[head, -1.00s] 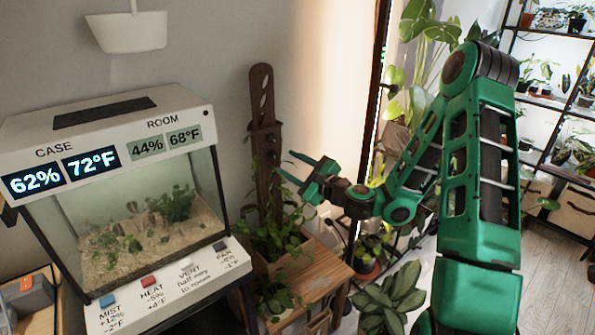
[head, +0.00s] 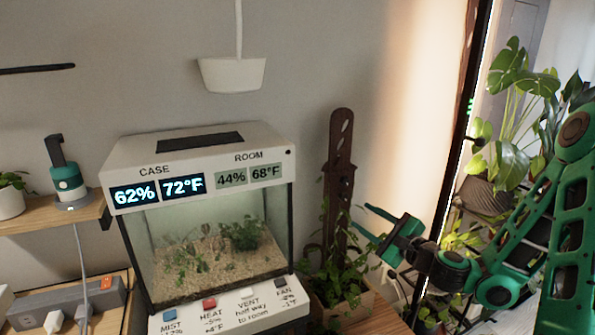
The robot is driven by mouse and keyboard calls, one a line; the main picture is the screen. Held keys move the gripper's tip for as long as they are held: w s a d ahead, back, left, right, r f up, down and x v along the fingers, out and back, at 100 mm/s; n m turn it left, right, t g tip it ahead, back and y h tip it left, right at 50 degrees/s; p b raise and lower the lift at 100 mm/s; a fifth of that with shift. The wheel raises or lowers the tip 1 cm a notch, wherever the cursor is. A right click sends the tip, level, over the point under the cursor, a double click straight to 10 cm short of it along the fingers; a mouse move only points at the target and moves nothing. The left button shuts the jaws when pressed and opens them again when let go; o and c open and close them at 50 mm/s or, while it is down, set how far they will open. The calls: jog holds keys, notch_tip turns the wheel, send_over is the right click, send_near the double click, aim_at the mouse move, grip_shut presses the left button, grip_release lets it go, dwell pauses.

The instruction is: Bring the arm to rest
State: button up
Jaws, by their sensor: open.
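My gripper (head: 368,228) is at the right of the head view, at the end of my green arm. Its two fingers are apart and point left, with nothing seen between them. It hangs in the air in front of the wall, just right of the dark wooden plant stake (head: 338,190). The arm reaches in from the right edge and is bent. The glass plant case (head: 215,146) stands to the left of the gripper, apart from it. Its displays read CASE 62% 72°F and ROOM 44% 68°F.
A potted climber (head: 340,287) stands below the gripper. A white lamp (head: 231,74) hangs above the case. A shelf (head: 40,218) with a green and white device (head: 67,184) is at left. A power strip (head: 65,300) lies below it. A large leafy plant (head: 510,150) stands behind my arm.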

jog(key=s+a+f+n+g+y, duration=0.2)
jog(key=s+a+f+n+g, duration=0.45)
jog(key=n, duration=0.55)
jog(key=s+d+r+n+g+h, duration=0.2)
jog(key=s+d+n+g+h, duration=0.4)
jog(key=s+d, duration=1.05)
jog(key=s+d+r+m+g+h, duration=0.1)
jog(key=s+d+r, duration=0.1)
jog(key=s, duration=0.6)
jog(key=s+d+r+g+h, duration=0.1)
jog(key=s+r, duration=0.3)
jog(key=s, duration=0.4)
jog(key=shift+d+r+m+g+h, duration=0.25)
jog(key=shift+d+m+g+h, duration=0.15)
jog(key=shift+d+g, duration=0.35)
jog(key=shift+d, duration=0.1)
